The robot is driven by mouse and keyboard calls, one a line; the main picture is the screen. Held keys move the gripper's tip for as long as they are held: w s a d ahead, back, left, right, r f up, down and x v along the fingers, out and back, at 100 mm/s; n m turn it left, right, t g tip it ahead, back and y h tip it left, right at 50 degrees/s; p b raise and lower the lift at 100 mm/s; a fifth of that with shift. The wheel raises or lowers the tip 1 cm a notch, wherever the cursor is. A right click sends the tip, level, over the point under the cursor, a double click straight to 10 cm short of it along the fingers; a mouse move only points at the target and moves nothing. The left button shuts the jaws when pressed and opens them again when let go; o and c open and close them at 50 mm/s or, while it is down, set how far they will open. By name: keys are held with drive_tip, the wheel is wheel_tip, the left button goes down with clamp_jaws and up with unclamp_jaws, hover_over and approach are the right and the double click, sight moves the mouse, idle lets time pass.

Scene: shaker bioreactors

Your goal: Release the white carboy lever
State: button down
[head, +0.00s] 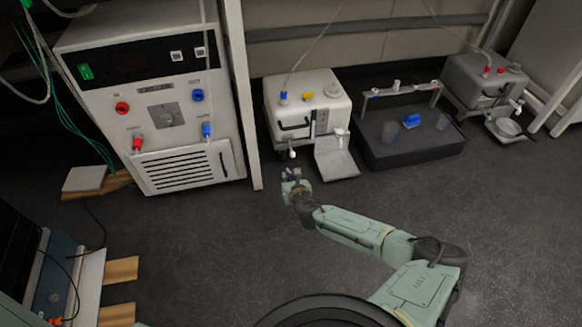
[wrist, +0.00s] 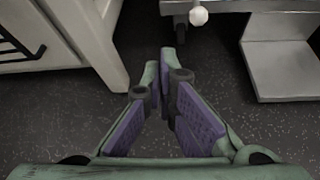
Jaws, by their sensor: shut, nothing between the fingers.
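The white carboy (head: 325,108) stands on the floor in the upper middle of the head view. Its lever ends in a round white knob (head: 292,155) low on the front left; the knob also shows near the top of the wrist view (wrist: 199,15). My gripper (head: 291,174) is just in front of the knob, apart from it. In the wrist view its purple-padded fingers (wrist: 160,65) are shut and empty, with the tips a little below and left of the knob. The lever's upper part is cut off in the wrist view.
A large white machine (head: 150,110) and its pale upright post (head: 243,120) stand left of the carboy. A metal platform (head: 337,165) juts out at the carboy's front right. A black tray (head: 435,148) and a grey carboy (head: 480,80) are further right. The floor in front is clear.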

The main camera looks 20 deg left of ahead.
sight(291, 148)
drive_tip(key=shift+n+h, duration=0.3)
drive_tip(key=shift+h, duration=0.1)
drive_tip(key=d+f, duration=0.1)
drive_tip(key=d, duration=0.1)
drive_tip(key=w+d+f, duration=0.1)
drive_tip(key=d+f, duration=0.1)
drive_tip(key=shift+d+f, duration=0.15)
drive_tip(key=shift+d, duration=0.05)
drive_tip(key=b+x, duration=0.5)
drive_tip(key=x, duration=0.4)
drive_tip(key=shift+w+a+f, duration=0.1)
drive_tip(key=shift+a+f, duration=0.05)
drive_tip(key=shift+f, duration=0.1)
drive_tip(key=r, duration=0.2)
drive_tip(key=w+r, duration=0.1)
drive_tip(key=r, duration=0.1)
drive_tip(key=shift+a+r, duration=0.1)
drive_tip(key=shift+a, duration=0.2)
drive_tip(key=shift+r, duration=0.15)
drive_tip(key=shift+d+r+p, duration=0.1)
drive_tip(key=shift+r+p, duration=0.15)
drive_tip(key=shift+p, duration=0.5)
